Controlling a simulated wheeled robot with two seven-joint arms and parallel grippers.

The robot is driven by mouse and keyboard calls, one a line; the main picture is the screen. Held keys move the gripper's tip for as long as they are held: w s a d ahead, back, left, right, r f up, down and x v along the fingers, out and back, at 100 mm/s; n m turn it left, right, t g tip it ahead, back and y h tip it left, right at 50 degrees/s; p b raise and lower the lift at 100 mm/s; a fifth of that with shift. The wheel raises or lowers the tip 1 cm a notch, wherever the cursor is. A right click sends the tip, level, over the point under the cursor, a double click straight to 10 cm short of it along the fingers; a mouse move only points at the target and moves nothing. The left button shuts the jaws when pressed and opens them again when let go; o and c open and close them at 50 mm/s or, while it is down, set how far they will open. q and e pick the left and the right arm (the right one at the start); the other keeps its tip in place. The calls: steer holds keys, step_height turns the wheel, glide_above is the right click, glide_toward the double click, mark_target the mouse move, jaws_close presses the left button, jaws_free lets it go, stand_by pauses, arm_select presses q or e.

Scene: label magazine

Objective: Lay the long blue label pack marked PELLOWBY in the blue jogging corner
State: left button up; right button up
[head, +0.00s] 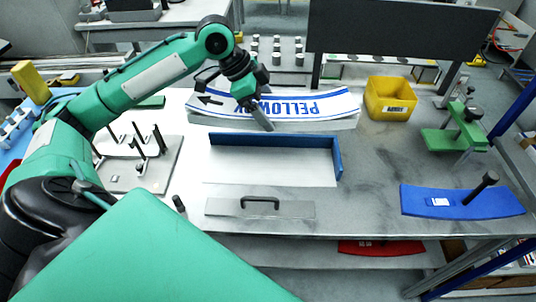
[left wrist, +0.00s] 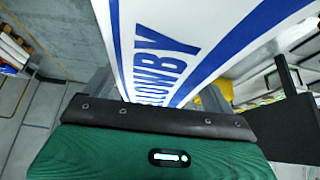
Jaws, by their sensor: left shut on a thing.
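The long label pack (head: 320,106) is white with blue borders and blue PELLOWBY lettering, upside down in the head view. It lies crosswise just behind the blue jogging corner (head: 270,140), which has a back wall and a right wall. My left gripper (head: 261,118) is shut on the pack left of its middle, covering part of the lettering. In the left wrist view the pack (left wrist: 185,45) runs upward from the gripper, with "LOWBY" partly readable. I cannot tell whether the pack is clear of the table. The bare floor of the corner is empty. My right gripper is not in view.
A grey plate with a handle (head: 260,208) lies in front of the corner. A yellow bin (head: 390,98) stands at the back right, a green clamp-like fixture (head: 455,135) at the right and a blue curved piece with a post (head: 460,202) at the front right. A pegged plate (head: 135,165) is left.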

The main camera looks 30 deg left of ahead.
arm_select(q)
step_height(320, 180, down, 16)
steer(key=shift+f+p, duration=0.1)
steer(key=shift+p, duration=1.1)
steer(key=shift+f, duration=0.3)
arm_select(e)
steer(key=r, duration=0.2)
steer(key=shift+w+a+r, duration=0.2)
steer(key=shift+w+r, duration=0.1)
arm_select(q)
steer(key=shift+f, duration=0.15)
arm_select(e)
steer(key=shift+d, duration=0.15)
arm_select(q)
steer(key=shift+f, duration=0.35)
steer(key=shift+f, duration=0.1)
